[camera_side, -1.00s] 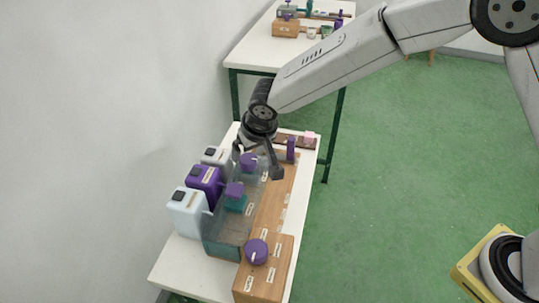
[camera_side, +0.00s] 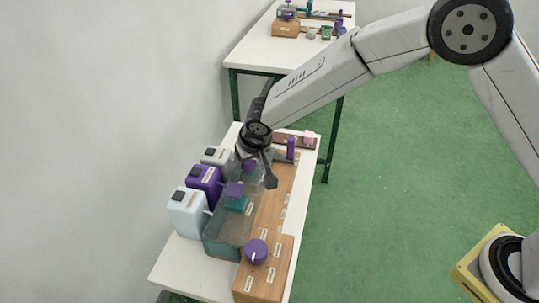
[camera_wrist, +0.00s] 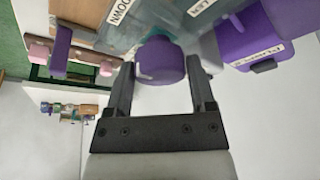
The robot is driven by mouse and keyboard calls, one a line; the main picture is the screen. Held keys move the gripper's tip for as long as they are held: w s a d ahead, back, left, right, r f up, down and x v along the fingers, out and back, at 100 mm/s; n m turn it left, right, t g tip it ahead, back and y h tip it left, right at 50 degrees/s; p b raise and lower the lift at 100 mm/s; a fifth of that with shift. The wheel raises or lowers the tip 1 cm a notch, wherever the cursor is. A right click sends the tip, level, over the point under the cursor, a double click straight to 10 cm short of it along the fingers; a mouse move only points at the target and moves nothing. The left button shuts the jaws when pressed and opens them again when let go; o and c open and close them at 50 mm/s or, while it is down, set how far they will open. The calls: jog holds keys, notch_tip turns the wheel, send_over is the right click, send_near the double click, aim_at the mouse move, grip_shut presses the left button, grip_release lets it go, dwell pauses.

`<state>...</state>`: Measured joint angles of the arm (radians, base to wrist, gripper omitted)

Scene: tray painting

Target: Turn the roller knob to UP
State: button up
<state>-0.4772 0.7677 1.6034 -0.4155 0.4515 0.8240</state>
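A round purple knob (camera_wrist: 160,60) with a pale pointer mark shows between the fingers of my gripper (camera_wrist: 160,78) in the wrist view. The gripper is open, with a finger on either side of the knob and a gap visible to the right finger. A DOWN label (camera_wrist: 121,11) is near the knob. I cannot tell whether either finger touches the knob.
A second purple knob (camera_side: 257,252) sits at the panel's near end. Beside the panel are a clear tank (camera_side: 221,238) and a white (camera_side: 187,215) and a purple container (camera_side: 205,184). A purple upright piece (camera_side: 291,148) stands beyond the gripper.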

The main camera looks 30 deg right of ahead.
jog(key=c, duration=0.8)
jog(key=shift+o, duration=0.2)
jog(key=shift+n+y, duration=0.3)
jog(key=shift+n, duration=0.5)
jog(key=shift+d+n+g+y, duration=0.1)
jog(key=shift+n+g+y, duration=0.3)
jog(key=shift+n, duration=0.9)
jog(key=shift+n+g+y, duration=0.3)
jog(key=shift+n+y, duration=0.6)
jog(key=shift+n, duration=1.5)
jog(key=n, duration=0.2)
jog(key=n+g+y, duration=0.1)
jog(key=n, duration=0.1)
jog(key=shift+w+d+n+g, duration=0.1)
jog(key=shift+n+g, duration=0.2)
jog(key=shift+n, duration=0.1)
jog(key=n, duration=0.2)
jog(key=n+g, duration=0.1)
jog(key=n, duration=0.1)
jog(key=shift+w+g, duration=0.1)
jog(key=shift+g, duration=0.2)
